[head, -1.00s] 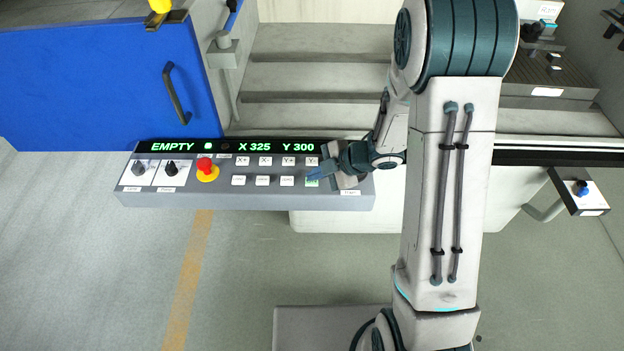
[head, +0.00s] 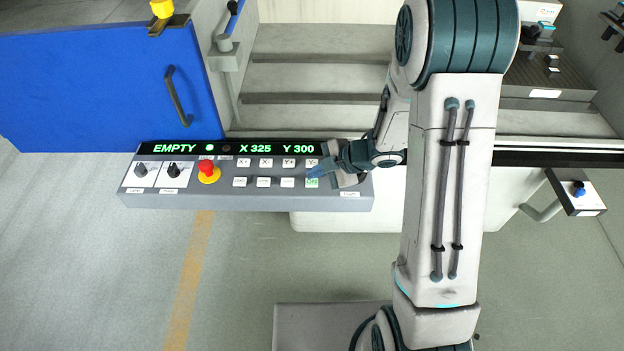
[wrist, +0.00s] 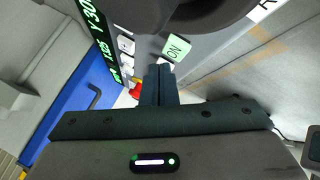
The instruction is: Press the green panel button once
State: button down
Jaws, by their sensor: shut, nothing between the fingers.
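The green button (head: 312,183) is at the right end of the lower button row on the grey control panel (head: 240,202). In the wrist view the green button (wrist: 177,48) is marked "ON" and shows just beyond the fingertips, slightly to their right. My gripper (head: 314,172) is shut and empty, its blue fingers just above the button's upper edge in the head view. In the wrist view the closed fingertips of my gripper (wrist: 160,68) lie beside the button's near edge. I cannot tell whether they touch the panel. The button's face is mostly uncovered.
Several white buttons (head: 263,182) lie left of the green one. A red emergency knob (head: 207,167) on a yellow base and two black dials (head: 173,169) are farther left. The display (head: 180,148) reads EMPTY, X 325, Y 300. A blue door (head: 90,90) stands at left.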

aim_at(316, 182)
notch_tip(316, 182, up, 5)
jog(key=p, duration=0.5)
dwell(0.8)
